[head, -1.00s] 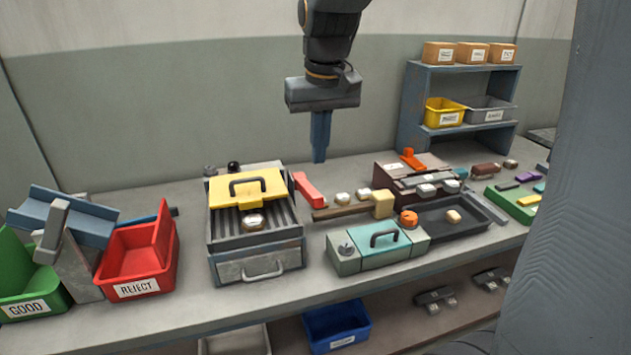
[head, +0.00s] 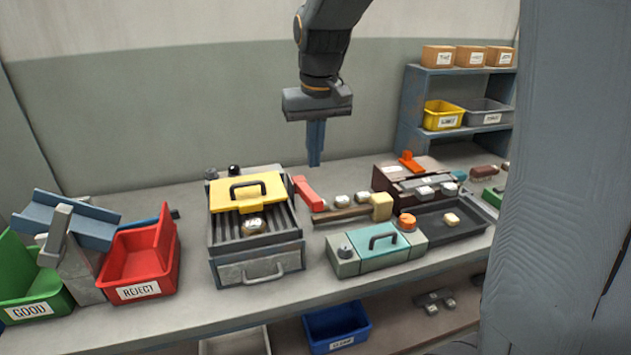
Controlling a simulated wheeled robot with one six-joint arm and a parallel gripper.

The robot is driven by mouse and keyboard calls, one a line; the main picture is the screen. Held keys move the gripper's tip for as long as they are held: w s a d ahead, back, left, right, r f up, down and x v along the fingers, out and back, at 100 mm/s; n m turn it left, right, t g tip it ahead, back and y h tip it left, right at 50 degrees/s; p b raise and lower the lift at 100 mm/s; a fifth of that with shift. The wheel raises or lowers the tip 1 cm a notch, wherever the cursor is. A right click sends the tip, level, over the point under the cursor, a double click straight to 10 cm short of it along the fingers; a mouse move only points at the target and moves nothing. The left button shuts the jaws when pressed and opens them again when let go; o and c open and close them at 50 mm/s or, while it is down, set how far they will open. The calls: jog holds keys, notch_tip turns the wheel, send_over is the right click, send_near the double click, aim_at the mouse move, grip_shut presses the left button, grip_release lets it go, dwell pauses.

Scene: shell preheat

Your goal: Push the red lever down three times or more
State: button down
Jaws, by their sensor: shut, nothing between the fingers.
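The red lever (head: 309,193) sits at the right side of the grey ribbed heater box (head: 259,271), slanting from the box's back right corner towards the front. A yellow lid with a black handle (head: 247,192) lies over the back of the box, and a pale round piece (head: 253,225) sits on its ribs. My gripper (head: 314,163) points straight down with its fingers shut and empty. It appears above the lever's back end in the picture. I see clear space between the fingertips and the lever, and no contact.
A wooden-handled mallet (head: 381,207) and small pale pieces (head: 342,201) lie right of the lever. A teal box with a handle (head: 376,249) stands in front of the mallet. The red REJECT bin (head: 140,262) is left of the heater. A shelf (head: 410,105) stands at the back right.

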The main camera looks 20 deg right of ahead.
aim_at(314, 198)
jog(key=f+p, duration=0.1)
jog(key=f, duration=0.3)
jog(key=f+p, duration=0.1)
jog(key=f, duration=0.2)
jog(key=shift+s+f, duration=0.2)
jog(key=shift+f, duration=0.15)
